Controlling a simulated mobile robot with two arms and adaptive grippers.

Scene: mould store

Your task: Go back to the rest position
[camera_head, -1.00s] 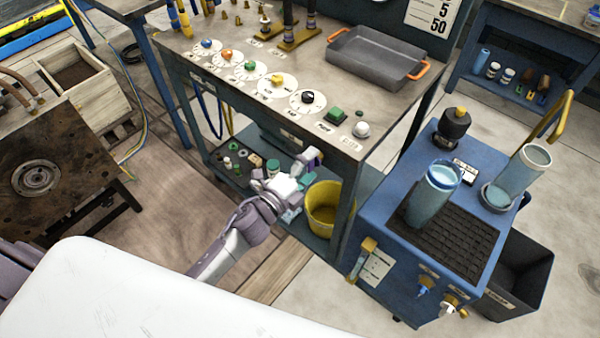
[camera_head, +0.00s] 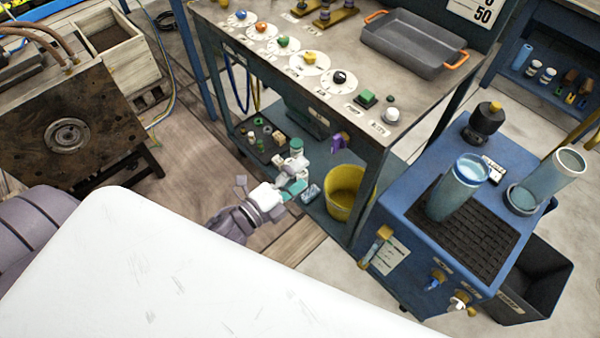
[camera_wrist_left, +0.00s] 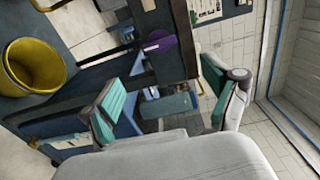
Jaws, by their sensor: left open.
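My left gripper (camera_head: 287,187) is in the middle of the head view, low beside the workbench's lower shelf. Its teal-padded fingers are spread wide in the left wrist view (camera_wrist_left: 168,102), with nothing held between them. The arm comes in from the lower left, partly hidden by a white surface. A purple part (camera_head: 342,141) is on the front of the workbench, above and right of the gripper and apart from it. It also shows beyond the fingers in the left wrist view (camera_wrist_left: 160,43). My right gripper is not in view.
The workbench (camera_head: 375,133) carries labelled knobs and a grey tray (camera_head: 412,43). A yellow bucket (camera_head: 345,195) stands right of the gripper. A blue cart (camera_head: 405,240) with cylinders is at the right, a dark machine block (camera_head: 75,150) at the left. Open floor lies left of the gripper.

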